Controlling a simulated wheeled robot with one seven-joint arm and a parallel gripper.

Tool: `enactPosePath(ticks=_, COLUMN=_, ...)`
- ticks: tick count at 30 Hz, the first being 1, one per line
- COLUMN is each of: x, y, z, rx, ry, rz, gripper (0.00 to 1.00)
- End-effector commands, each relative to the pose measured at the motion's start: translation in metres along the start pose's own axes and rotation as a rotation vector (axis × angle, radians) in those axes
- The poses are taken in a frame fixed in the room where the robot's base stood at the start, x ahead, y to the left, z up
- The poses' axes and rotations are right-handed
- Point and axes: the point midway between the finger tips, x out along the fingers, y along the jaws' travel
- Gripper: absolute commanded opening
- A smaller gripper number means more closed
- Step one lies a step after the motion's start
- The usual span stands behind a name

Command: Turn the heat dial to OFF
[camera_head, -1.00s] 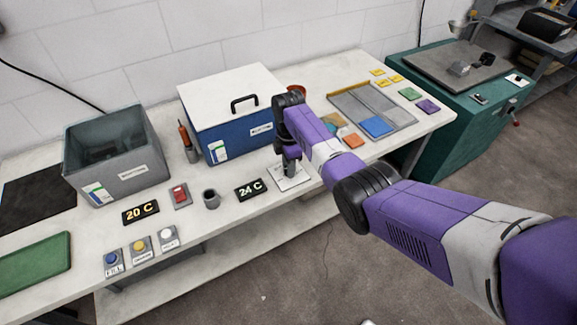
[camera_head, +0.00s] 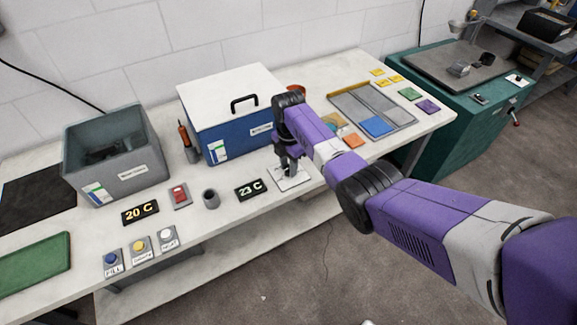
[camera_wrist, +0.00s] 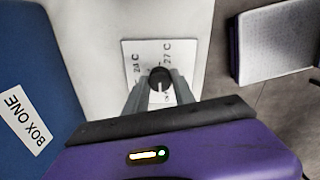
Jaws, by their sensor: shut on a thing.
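The heat dial (camera_wrist: 160,76) is a small black knob with a white pointer line, on a white plate (camera_wrist: 132,48) lying on the bench. In the wrist view the labels "24 C" and "27 C" show on the plate; any OFF mark is hidden or unreadable. My gripper (camera_wrist: 159,84) is shut on the dial, one finger on each side. In the head view my gripper (camera_head: 289,171) points down over the plate (camera_head: 298,181) and hides the dial. A black display (camera_head: 250,190) left of the plate reads 23 C.
A blue box with a white lid (camera_head: 228,115) stands close behind the plate. A divided tray (camera_head: 395,105) lies to the right.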

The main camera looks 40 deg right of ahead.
Motion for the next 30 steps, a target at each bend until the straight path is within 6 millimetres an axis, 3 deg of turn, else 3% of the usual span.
enactPosePath(ticks=5, x=-0.002, y=0.001, z=0.001, rx=0.000, ry=-0.002, rz=0.002, gripper=0.00)
enactPosePath(ticks=6, x=-0.002, y=0.001, z=0.001, rx=0.000, ry=-0.002, rz=0.002, gripper=0.39)
enactPosePath(ticks=9, x=-0.001, y=0.001, z=0.000, rx=0.000, ry=-0.001, rz=0.002, gripper=0.52)
enactPosePath(ticks=20, x=-0.005, y=0.001, z=0.000, rx=0.001, ry=-0.001, rz=0.001, gripper=0.52)
enactPosePath(ticks=30, x=-0.056, y=0.001, z=0.000, rx=0.001, ry=-0.002, rz=0.004, gripper=0.52)
